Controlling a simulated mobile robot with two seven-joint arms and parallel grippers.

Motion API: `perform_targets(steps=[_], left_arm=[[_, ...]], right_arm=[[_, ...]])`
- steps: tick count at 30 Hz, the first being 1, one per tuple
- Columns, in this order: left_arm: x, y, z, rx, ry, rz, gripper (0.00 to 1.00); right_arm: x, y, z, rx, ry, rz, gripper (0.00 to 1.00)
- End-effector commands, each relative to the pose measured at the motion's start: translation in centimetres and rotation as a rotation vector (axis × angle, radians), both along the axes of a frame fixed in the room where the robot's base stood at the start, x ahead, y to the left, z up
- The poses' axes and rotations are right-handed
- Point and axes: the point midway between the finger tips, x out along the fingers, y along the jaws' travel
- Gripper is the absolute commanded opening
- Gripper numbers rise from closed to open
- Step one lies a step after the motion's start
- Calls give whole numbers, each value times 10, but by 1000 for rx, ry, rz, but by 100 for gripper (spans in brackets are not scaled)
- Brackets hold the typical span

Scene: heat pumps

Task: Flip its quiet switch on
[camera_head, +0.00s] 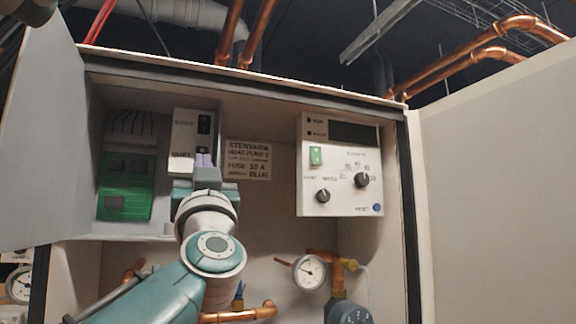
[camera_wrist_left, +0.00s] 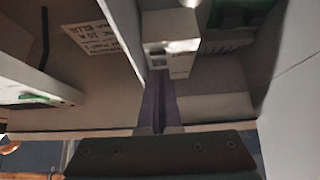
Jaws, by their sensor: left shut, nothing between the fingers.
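A white switch box (camera_head: 185,130) hangs in the open cabinet, with a dark upper switch (camera_head: 204,124) and a QUIET label lower down. My left gripper (camera_head: 204,160) is in front of the lower part of the box, beside the QUIET label, and hides the quiet switch there. Its narrow purple fingers are shut with nothing between them. In the left wrist view the shut fingers (camera_wrist_left: 158,100) point at the lower end of the box (camera_wrist_left: 170,30). I cannot tell whether they touch it, nor the quiet switch's position.
A green terminal block (camera_head: 125,187) is left of the box. A printed label (camera_head: 248,160) and a control panel (camera_head: 340,190) with knobs are to the right. Open doors (camera_head: 38,150) (camera_head: 500,190) flank the cabinet. A gauge (camera_head: 308,272) and copper pipes sit below.

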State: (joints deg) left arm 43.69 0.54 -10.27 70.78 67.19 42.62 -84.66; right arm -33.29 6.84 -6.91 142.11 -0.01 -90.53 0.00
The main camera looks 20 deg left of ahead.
Motion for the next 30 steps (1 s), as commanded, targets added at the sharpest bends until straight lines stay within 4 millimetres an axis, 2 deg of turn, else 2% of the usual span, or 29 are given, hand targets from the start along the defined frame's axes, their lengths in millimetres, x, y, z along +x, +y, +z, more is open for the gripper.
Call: perform_targets(steps=[6, 17, 20, 25, 27, 30], left_arm=[[10, 7, -1, 1, -1, 0, 0], [11, 8, -2, 0, -1, -1, 0], [11, 8, -5, 4, -7, 0, 0], [14, 11, -14, 33, -48, 2, 0], [14, 11, -5, 35, -50, 0, 0], [14, 10, -4, 35, -49, 0, 0]], right_arm=[[0, 0, 4, 0, 0, 0, 26], [0, 0, 4, -1, 0, 0, 26], [0, 0, -3, -1, 0, 0, 26], [0, 0, -36, -1, -1, 0, 26], [0, -1, -28, -2, 4, 0, 26], [0, 0, -26, -1, 1, 0, 26]])
